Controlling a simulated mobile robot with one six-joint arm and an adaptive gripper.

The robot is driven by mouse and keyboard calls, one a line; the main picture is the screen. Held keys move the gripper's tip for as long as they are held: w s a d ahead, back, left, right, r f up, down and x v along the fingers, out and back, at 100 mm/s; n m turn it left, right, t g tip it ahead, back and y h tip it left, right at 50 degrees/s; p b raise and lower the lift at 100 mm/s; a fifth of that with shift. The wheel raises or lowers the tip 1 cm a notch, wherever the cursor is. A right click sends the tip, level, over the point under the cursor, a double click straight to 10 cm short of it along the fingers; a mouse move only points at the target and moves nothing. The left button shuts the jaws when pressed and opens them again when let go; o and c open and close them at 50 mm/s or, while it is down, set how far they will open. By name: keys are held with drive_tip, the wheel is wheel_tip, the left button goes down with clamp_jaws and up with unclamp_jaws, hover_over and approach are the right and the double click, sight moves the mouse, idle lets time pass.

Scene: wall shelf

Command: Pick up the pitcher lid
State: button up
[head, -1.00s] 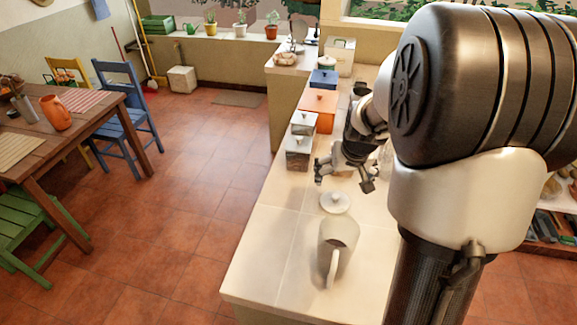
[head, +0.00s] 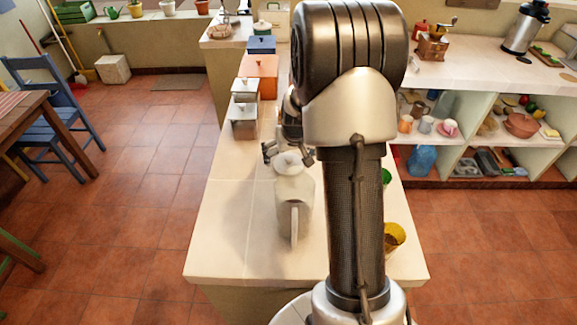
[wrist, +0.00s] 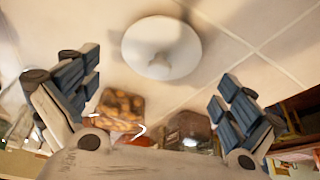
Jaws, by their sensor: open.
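My gripper (head: 288,152) is open and empty, close to the lid. In the wrist view its spread fingers (wrist: 160,88) lie below the lid, one toward each side. I cannot tell the exact height gap.
A yellow cup (head: 395,236) stands on the right, partly behind my arm. The counter left of the pitcher is clear.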

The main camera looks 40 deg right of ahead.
sight(289, 157)
drive_tip(key=x, duration=0.3)
drive_tip(key=shift+b, duration=0.35)
drive_tip(key=shift+r, duration=0.1)
drive_tip(key=c, duration=0.9)
drive_tip(key=shift+c, duration=0.2)
